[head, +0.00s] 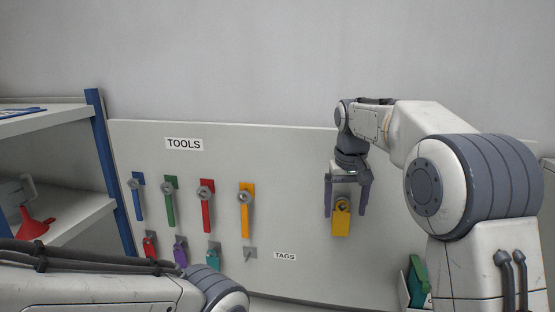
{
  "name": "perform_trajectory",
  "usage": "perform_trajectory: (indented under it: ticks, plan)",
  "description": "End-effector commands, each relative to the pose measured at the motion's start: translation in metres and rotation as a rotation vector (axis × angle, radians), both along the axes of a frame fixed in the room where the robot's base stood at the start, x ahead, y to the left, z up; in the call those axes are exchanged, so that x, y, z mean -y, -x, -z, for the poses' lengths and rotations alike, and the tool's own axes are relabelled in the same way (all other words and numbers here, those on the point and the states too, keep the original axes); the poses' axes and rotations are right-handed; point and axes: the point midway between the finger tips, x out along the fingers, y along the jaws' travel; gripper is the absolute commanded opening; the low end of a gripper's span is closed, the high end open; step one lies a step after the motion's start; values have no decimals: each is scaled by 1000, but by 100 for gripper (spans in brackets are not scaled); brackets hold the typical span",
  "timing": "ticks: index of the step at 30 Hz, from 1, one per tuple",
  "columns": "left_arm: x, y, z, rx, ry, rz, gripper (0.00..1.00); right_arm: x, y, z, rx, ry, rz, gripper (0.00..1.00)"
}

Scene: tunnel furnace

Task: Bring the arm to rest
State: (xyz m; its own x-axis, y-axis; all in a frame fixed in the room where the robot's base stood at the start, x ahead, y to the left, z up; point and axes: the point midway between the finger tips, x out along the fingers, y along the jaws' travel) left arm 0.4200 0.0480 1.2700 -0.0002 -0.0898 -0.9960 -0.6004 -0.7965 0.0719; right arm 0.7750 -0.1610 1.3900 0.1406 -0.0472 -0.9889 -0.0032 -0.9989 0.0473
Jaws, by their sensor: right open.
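My right gripper (345,212) points down in front of the right part of the tool board (290,180). Its two fingers are spread apart. A yellow piece (340,226) with a rounded top shows between and just below the fingers. I cannot tell whether it touches them or hangs on the board behind. My right arm comes in from the right, bent at a large joint. My left arm lies across the lower left; its gripper is out of view.
Blue, green, red and yellow tools (245,212) hang in a row on the board. Red, purple (180,252) and teal pieces hang below, beside a bare hook (250,253). A shelf (75,215) with a red funnel (33,224) stands left. A green item (418,280) sits lower right.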

Motion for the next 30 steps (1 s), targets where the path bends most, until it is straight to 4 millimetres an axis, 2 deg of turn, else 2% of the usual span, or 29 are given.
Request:
perform_trajectory:
  ticks: [9, 10, 12, 24, 30]
  plan:
    - [0, 0, -20, 0, 0, -2, 100, 4, -7, 60, -7, 1, 1, 90]
    - [0, 0, -8, 1, 1, -2, 100, 3, -6, 63, 3, 0, 1, 90]
    - [0, 0, 4, 0, 0, -1, 100, 0, 7, 57, 6, 0, 0, 90]
    - [0, 0, 34, 0, 0, -1, 100, -16, 84, 48, 4, -1, -1, 90]
    - [0, 0, 44, 0, 0, -2, 100, 9, 81, 85, 37, 13, 119, 90]
